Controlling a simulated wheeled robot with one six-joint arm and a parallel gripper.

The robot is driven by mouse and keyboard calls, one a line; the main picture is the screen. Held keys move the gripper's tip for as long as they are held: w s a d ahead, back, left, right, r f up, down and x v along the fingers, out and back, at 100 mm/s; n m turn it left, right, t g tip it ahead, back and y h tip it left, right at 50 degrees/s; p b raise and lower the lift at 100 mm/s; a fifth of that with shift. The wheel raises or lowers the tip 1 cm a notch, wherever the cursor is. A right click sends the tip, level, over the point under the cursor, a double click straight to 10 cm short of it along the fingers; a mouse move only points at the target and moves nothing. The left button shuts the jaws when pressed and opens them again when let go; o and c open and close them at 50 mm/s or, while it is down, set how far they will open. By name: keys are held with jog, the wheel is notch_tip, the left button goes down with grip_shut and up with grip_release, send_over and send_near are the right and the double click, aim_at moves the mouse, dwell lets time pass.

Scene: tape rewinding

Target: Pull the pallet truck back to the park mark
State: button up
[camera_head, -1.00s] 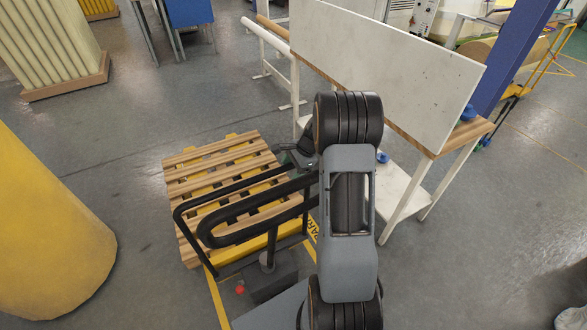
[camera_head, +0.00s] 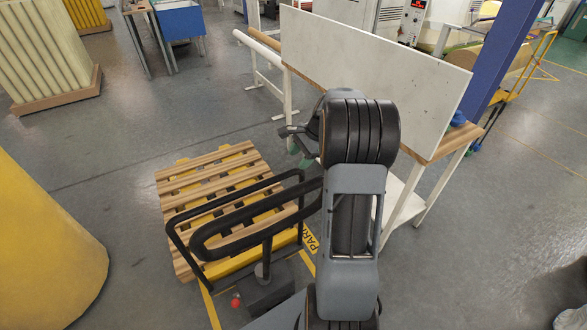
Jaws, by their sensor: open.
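The pallet truck has a black looped handle (camera_head: 205,243), a dark base with a red knob (camera_head: 236,301), and yellow forks under a slatted wooden pallet (camera_head: 200,178). The park mark (camera_head: 312,243) is a yellow floor outline with black lettering on yellow, partly hidden by the truck and my arm. The truck's base stands between its yellow lines. My gripper (camera_head: 286,133) is open and appears empty, beyond the right end of the handle and apart from it in the picture. My arm hides part of the handle's right side.
A white-legged workbench (camera_head: 440,145) with a tall pale board (camera_head: 370,62) stands close right of my arm. A big yellow cylinder (camera_head: 45,240) stands at the left. A white roll on a stand (camera_head: 258,46) is behind. Grey floor is open left of the pallet.

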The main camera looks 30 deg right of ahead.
jog(key=shift+v, duration=1.5)
jog(key=shift+w, duration=0.15)
dwell(1.5)
